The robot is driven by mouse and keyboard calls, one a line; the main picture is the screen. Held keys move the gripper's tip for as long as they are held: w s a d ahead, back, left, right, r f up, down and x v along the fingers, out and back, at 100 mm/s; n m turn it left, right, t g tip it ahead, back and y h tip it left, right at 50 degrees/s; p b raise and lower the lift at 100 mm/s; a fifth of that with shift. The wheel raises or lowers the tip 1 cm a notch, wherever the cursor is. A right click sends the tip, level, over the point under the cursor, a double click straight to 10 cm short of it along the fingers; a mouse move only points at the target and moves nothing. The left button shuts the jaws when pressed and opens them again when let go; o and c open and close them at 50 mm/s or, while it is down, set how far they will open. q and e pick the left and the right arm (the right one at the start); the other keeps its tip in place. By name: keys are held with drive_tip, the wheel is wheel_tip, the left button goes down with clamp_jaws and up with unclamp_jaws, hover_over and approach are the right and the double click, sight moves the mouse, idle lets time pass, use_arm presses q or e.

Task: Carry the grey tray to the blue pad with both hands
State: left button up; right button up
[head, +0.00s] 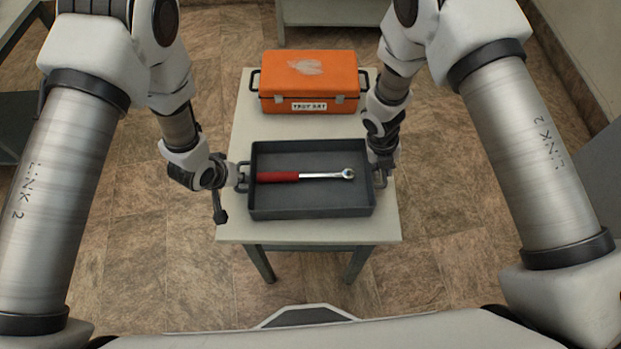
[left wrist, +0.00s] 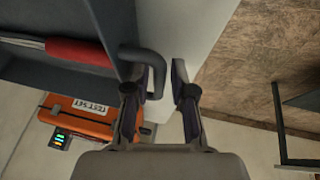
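The grey tray (head: 312,211) sits on the pale table, with a looped handle at each end. A torque wrench with a red grip (head: 277,177) lies in it; the red grip also shows in the left wrist view (left wrist: 78,52). My left gripper (head: 236,178) is at the tray's left handle. In the left wrist view the handle (left wrist: 153,62) is between my open fingers (left wrist: 158,82), with a gap to the outer finger. My right gripper (head: 381,173) is at the right handle; its fingers are too hidden to read. No blue pad is in view.
An orange case (head: 310,80) with a label and side handles stands on the table (head: 245,232) behind the tray. Clear tabletop lies between them. Grey furniture (head: 330,12) stands at the back, with tiled floor around.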

use_arm(q)
drive_tip(key=shift+w+d+f, duration=0.1)
drive_tip(key=shift+w+f, duration=0.05)
drive_tip(key=shift+f, duration=0.1)
use_arm(e)
drive_tip(key=shift+d+f, duration=0.1)
drive_tip(key=shift+f, duration=0.2)
use_arm(q)
drive_tip(key=shift+c, duration=0.3)
use_arm(e)
drive_tip(key=shift+c, duration=0.3)
use_arm(q)
clamp_jaws()
use_arm(e)
drive_tip(key=shift+r, duration=0.1)
clamp_jaws()
use_arm(q)
drive_tip(key=shift+r, duration=0.15)
